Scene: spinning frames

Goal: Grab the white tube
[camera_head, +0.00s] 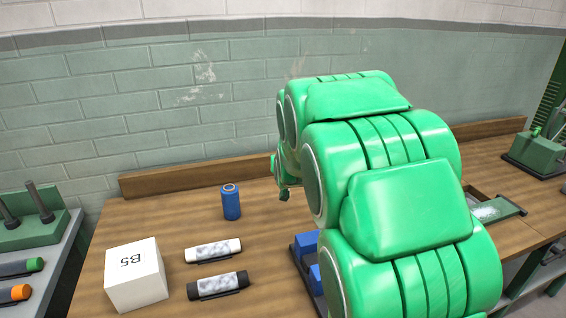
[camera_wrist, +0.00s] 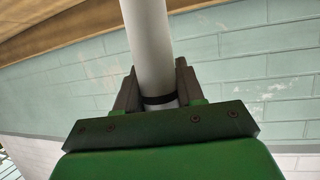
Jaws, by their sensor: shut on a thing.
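A plain white tube (camera_wrist: 146,40) with a dark band near its lower end stands between the fingers of my gripper (camera_wrist: 158,85) in the wrist view. The dark fingers are shut on it, and the tube runs up out of the top of that view. In the head view my green arm hides the tube and most of my gripper. A white cylinder with a grey label (camera_head: 212,251) lies on the workbench (camera_head: 262,240), apart from my gripper.
A black labelled cylinder (camera_head: 217,286), a white box marked B5 (camera_head: 136,275) and an upright blue spool (camera_head: 231,203) are on the bench. Blue blocks (camera_head: 306,244) show partly beside my arm. A green machine (camera_head: 537,152) stands far right. A brick wall (camera_head: 140,100) rises behind.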

